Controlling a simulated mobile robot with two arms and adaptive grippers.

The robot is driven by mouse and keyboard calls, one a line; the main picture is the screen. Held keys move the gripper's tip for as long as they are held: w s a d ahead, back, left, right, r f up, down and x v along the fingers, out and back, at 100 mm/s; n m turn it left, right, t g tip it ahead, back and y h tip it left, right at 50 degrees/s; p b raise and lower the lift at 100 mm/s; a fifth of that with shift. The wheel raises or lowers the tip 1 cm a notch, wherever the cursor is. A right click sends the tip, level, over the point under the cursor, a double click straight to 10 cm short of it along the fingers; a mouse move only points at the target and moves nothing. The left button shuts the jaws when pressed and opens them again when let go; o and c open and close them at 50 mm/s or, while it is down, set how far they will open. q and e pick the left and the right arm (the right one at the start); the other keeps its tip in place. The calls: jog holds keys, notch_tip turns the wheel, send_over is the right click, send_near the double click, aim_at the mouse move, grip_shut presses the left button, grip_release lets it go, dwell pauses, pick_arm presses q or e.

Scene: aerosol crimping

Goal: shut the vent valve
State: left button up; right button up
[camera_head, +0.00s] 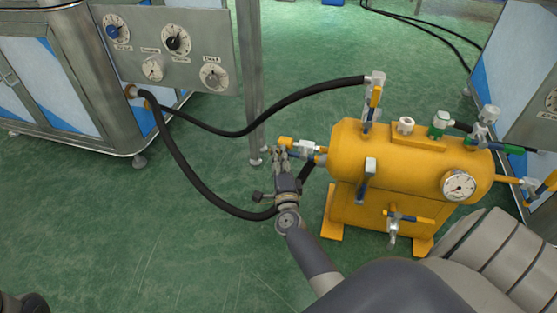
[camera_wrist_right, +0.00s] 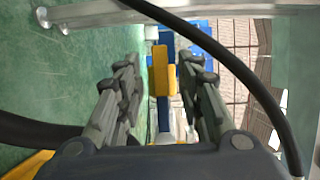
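A yellow tank (camera_head: 345,140) carries several valves, and I cannot tell by a label which one is the vent valve. My right gripper (camera_head: 281,154) is beside the valve (camera_head: 313,149) at the tank's left end, whose yellow handle (camera_head: 286,143) points left. In the right wrist view my right gripper (camera_wrist_right: 166,92) is open, with one finger on each side of a yellow handle (camera_wrist_right: 162,72). Gaps show between handle and fingers; contact deeper in is hidden.
Other valves are on the tank's top left (camera_head: 374,100), front (camera_head: 365,180), underside (camera_head: 393,228) and right end. A black hose (camera_head: 285,103) arches behind my right gripper, and another (camera_head: 180,165) loops to its left. A dial panel (camera_head: 190,48) stands at the back left.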

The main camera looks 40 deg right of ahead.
jog(key=shift+w+d, duration=0.15)
jog(key=shift+w, duration=0.15)
grip_shut()
